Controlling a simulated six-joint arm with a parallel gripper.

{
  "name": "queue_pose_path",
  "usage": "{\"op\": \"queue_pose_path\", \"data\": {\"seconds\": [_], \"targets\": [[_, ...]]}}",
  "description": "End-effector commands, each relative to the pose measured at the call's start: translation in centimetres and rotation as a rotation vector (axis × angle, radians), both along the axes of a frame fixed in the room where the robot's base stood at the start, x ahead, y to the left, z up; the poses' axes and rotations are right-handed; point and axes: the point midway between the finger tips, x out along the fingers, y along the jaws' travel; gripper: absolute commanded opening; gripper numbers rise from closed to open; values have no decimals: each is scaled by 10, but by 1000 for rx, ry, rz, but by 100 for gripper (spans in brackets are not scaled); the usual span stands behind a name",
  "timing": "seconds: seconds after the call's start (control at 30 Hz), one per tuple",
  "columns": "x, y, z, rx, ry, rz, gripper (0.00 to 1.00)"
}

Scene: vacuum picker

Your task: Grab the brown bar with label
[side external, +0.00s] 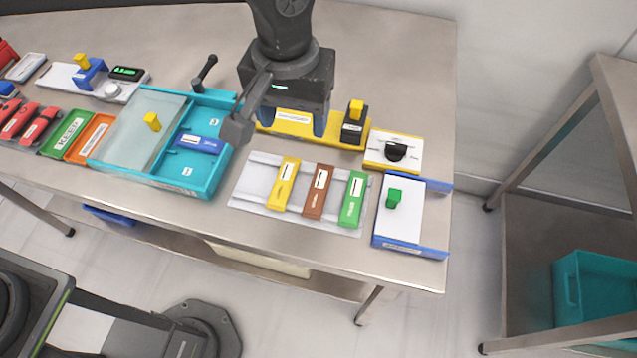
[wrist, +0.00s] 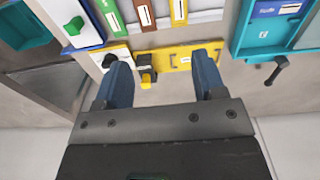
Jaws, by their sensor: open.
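The brown bar (side external: 318,193) with a white label lies on a pale tray (side external: 250,187), between a yellow bar (side external: 284,184) and a green bar (side external: 353,200). In the wrist view the brown bar (wrist: 144,14) is near the top edge and partly cut off. My gripper (side external: 295,124) is behind the tray in the side view, above a yellow labelled base. Its blue fingers (wrist: 162,58) are spread apart with nothing held between them in the wrist view. The gripper is apart from the brown bar.
A yellow base (side external: 342,142) with a black block and yellow knob stands behind the bars. A white dial box (side external: 397,153) and a green-knobbed white plate (side external: 407,219) are to the right. A teal box (side external: 208,180) with a sliding lid is left. The table's front strip is clear.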

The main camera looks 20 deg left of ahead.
Motion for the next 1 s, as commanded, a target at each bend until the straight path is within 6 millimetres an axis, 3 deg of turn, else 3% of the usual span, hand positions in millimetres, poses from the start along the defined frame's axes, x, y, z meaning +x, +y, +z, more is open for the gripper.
{"op": "queue_pose_path", "data": {"seconds": [0.1,0.2,0.6,1.0], "targets": [[-6,-21,-16,16,18,-1,64],[-7,-26,-25,21,24,1,64],[-7,-26,-93,22,24,1,64],[-8,-30,-123,22,24,0,64]]}}
